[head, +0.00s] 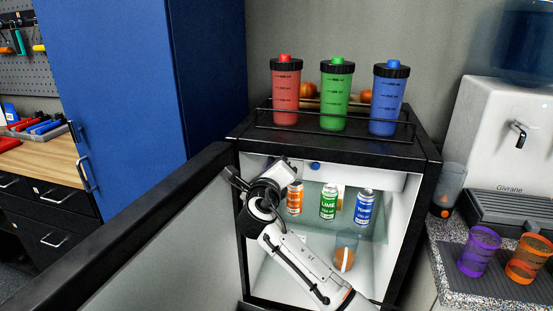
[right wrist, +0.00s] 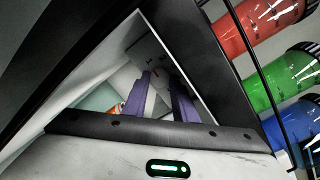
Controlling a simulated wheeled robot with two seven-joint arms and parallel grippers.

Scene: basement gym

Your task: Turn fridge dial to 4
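The small black fridge (head: 432,165) stands open, its door (head: 150,225) swung out to the left. My right gripper (head: 286,170) reaches into the upper left of the fridge opening, left of the knob. My left gripper is not in view.
Orange (head: 295,198), green (head: 328,202) and blue (head: 364,207) cans stand inside. Red, green and blue shakers (head: 334,95) stand on top behind a rail (head: 350,117). A water dispenser (head: 500,130) is right, a blue cabinet (head: 120,80) left.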

